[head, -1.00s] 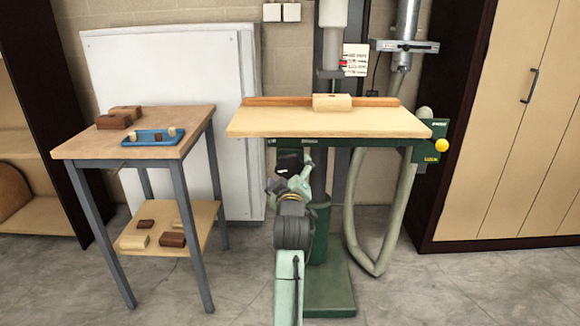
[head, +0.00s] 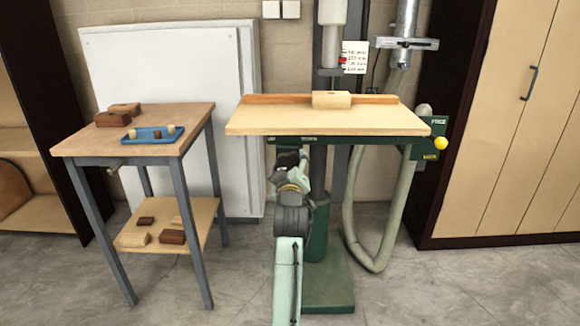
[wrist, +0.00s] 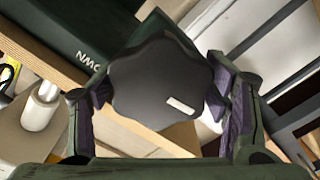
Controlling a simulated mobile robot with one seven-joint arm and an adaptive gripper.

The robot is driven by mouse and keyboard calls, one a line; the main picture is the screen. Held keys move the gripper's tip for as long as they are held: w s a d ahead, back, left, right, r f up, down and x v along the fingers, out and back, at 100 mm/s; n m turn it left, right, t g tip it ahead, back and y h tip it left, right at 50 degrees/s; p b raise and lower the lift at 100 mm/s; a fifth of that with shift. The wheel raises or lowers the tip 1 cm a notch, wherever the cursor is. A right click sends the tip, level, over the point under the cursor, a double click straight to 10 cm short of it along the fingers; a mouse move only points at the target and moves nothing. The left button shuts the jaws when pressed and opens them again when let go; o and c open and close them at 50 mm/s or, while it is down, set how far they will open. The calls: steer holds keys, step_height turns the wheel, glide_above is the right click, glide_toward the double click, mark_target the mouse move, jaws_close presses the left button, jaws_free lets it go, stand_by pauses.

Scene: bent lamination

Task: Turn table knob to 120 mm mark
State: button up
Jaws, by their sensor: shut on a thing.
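The knob is black and lobed with a white mark on its face. It fills the middle of the wrist view (wrist: 155,85). My gripper (wrist: 160,100) has its purple-padded fingers on both sides of it, shut on it. In the head view my gripper (head: 290,160) is below the left front of the machine's wooden table (head: 330,122), and the arm hides most of the knob. A white scale card (head: 355,57) with a red pointer (head: 343,61) stands on the column behind the table. Its print is too small to read surely.
A wooden block (head: 332,99) rests by the table's back fence. A yellow ball handle (head: 441,143) sticks out at the right. A side table (head: 85,148) with a blue tray (head: 140,140) and blocks stands left. A grey hose (head: 400,205) hangs behind.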

steer(key=c, duration=0.4)
steer(key=shift+m, duration=0.3)
